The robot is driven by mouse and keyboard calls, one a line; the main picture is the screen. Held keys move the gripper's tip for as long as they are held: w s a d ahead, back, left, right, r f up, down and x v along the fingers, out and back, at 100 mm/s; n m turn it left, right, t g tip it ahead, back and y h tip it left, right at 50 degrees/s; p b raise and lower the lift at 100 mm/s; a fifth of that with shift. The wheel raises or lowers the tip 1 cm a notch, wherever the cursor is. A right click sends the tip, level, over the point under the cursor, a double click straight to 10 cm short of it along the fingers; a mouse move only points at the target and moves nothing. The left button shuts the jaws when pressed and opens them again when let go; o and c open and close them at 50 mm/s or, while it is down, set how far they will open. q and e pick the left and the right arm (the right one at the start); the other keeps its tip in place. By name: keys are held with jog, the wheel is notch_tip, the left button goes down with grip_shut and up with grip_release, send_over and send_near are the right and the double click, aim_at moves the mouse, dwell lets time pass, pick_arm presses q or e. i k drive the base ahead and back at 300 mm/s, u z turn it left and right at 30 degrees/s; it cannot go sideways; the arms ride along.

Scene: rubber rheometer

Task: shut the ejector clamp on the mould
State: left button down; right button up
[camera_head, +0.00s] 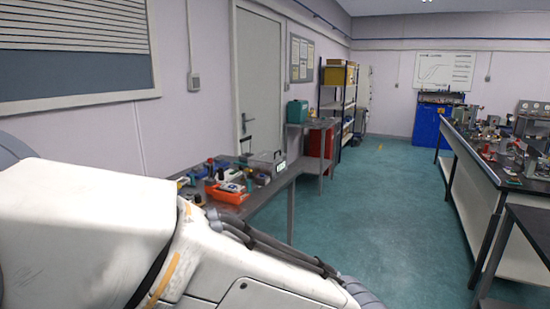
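I cannot make out an ejector clamp or a mould in the head view; the equipment on the benches is too small to tell apart. A large white arm link of mine fills the lower left and hides the near part of the left bench. Neither of my grippers is in the picture.
A left bench (262,196) holds an orange tray (227,195) and several small tools. A long bench (462,150) with equipment runs along the right. A blue cabinet (427,128) and a shelf rack (337,100) stand at the back. The green floor (385,200) between is clear.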

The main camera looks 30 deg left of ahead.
aim_at(210, 160)
jog(key=z, duration=0.1)
jog(key=i, duration=1.15)
jog(key=u, duration=0.8)
jog(key=i, duration=0.95)
jog(key=u, duration=0.65)
